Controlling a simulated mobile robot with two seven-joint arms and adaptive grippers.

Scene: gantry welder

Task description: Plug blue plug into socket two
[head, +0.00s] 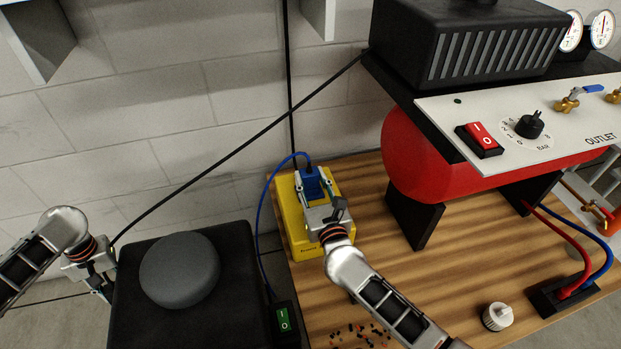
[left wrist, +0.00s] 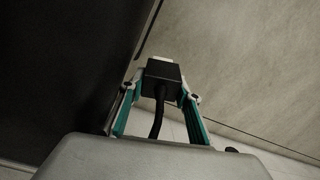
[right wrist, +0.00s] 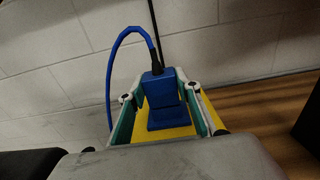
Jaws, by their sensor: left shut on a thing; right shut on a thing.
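The blue plug (head: 311,182) is at the yellow socket box (head: 294,226) on the wooden bench, with its blue cable looping up and left. My right gripper (head: 315,190) is shut on the blue plug, which also shows between its fingers in the right wrist view (right wrist: 159,98). The plug's lower end is over the yellow box; the socket openings are hidden, so I cannot tell whether it is seated. My left gripper (left wrist: 159,88) is shut on a black plug (left wrist: 160,73) with a black cable, low beside the black unit at the left.
The black unit (head: 135,290) with a round grey top (head: 180,270) stands left of the bench (head: 400,265). A red tank (head: 425,155) with a control panel (head: 540,125) is at the right. A black cable runs diagonally along the wall.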

